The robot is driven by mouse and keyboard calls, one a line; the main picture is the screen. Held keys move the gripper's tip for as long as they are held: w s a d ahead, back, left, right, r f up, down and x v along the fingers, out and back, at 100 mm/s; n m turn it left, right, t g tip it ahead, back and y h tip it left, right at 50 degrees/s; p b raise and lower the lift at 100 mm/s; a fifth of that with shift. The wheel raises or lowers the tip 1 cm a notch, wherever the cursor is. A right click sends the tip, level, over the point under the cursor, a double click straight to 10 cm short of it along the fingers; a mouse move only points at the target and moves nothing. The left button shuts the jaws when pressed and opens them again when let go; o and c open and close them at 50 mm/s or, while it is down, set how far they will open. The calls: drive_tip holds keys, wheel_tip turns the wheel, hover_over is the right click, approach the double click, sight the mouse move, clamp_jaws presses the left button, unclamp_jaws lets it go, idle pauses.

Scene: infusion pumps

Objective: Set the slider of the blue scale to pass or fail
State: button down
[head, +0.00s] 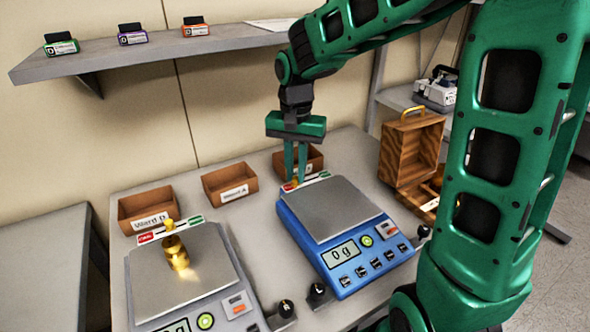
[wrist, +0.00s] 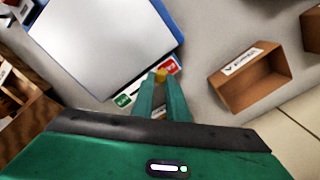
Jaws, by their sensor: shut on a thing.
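The blue scale (head: 335,235) stands on the table with an empty grey plate, and its display reads 0 g. Along its back edge is the slider strip, with a red end (wrist: 171,67) and a green end (wrist: 123,100). The yellow slider knob (wrist: 160,75) is at the red end of the strip. My gripper (head: 295,181) points down behind the plate, its fingers shut on the knob. In the wrist view the knob shows between the fingertips, partly hidden by them.
A grey scale (head: 140,285) on the left carries a brass weight (head: 175,254) and has its own slider (head: 169,225). Small brown bins, one (head: 229,183) in the middle, stand behind the scales. A wooden box (head: 410,150) stands at right. A shelf (head: 140,62) hangs above.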

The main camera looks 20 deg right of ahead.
sight(294, 177)
drive_tip(key=c, duration=1.7)
unclamp_jaws()
drive_tip(key=shift+a, duration=0.25)
drive_tip(key=shift+c, duration=0.2)
drive_tip(key=shift+d, duration=0.1)
drive_tip(key=shift+r, duration=0.1)
wheel_tip(294, 177, up, 11)
drive_tip(key=shift+w+f, duration=0.1)
drive_tip(key=shift+f, duration=0.1)
